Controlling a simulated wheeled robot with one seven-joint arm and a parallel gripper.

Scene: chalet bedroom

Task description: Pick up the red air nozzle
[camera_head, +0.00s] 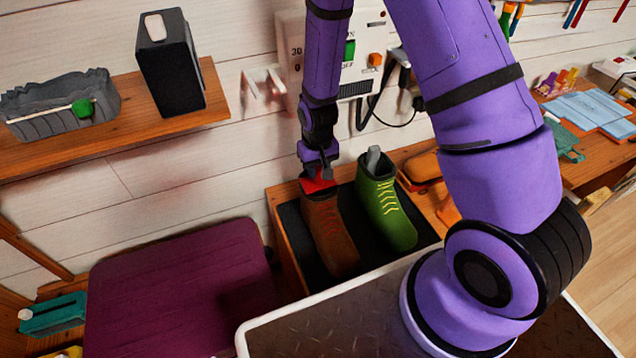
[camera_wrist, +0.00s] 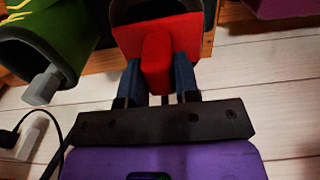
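The red air nozzle (camera_wrist: 156,62) is at the mouth of the brown boot (camera_head: 331,236). In the wrist view it has a wide red part and a narrower block nearer to me. My gripper (camera_wrist: 159,82) has its two blue fingers on either side of the narrow block, close against it with no clear gap. In the head view my gripper (camera_head: 318,170) points down at the boot's top, and the red nozzle (camera_head: 317,184) shows just below it. My fingers partly cover it. I cannot tell whether the nozzle rests on the boot.
A green boot (camera_head: 388,215) with a grey piece (camera_head: 373,158) in its mouth stands right beside the brown boot. Both are in a dark-lined wooden box (camera_head: 285,250). A wall-mounted control box (camera_head: 350,58) with cables is behind. A purple seat (camera_head: 180,290) lies left.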

